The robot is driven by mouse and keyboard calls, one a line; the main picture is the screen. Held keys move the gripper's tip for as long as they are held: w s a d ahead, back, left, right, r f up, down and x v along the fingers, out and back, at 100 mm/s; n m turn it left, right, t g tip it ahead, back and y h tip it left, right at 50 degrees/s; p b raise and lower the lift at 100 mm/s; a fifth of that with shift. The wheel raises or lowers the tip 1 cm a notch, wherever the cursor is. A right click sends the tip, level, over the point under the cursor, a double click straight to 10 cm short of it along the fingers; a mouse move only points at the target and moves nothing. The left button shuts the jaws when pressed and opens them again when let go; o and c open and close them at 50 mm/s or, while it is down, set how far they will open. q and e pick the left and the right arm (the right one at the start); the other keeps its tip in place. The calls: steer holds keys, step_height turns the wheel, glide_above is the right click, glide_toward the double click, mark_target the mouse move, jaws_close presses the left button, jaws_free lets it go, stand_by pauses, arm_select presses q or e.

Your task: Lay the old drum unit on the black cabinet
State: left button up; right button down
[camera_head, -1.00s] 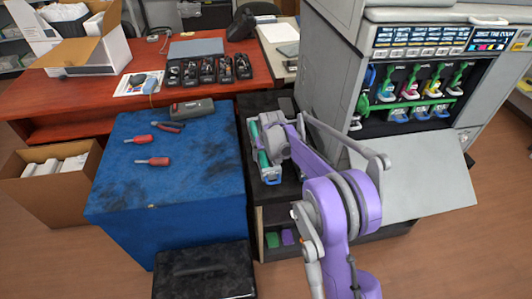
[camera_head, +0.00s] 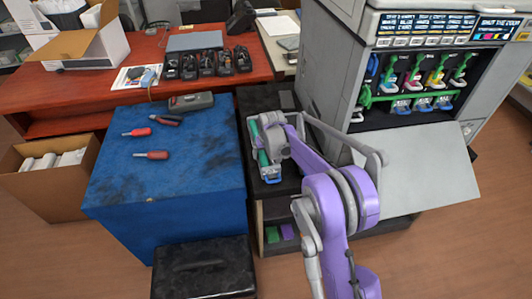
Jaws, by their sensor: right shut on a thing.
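The old drum unit (camera_head: 262,156) is a long green cylinder with a grey frame and a blue end handle. It lies lengthwise over the top of the black cabinet (camera_head: 257,101), near its left side. My right gripper (camera_head: 267,140) is shut on the drum unit, with the purple and grey arm coming in from the lower right. The arm hides part of the drum and the cabinet top. I cannot tell whether the drum touches the cabinet top. My left gripper is not in view.
A blue cabinet (camera_head: 200,190) with red screwdrivers (camera_head: 152,155), pliers and a grey device on top stands to the left. The open printer (camera_head: 335,60) with its lowered grey door (camera_head: 420,175) stands to the right. A black case (camera_head: 203,270) is in front.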

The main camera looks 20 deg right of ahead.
steer(key=shift+f, duration=0.2)
jaws_free()
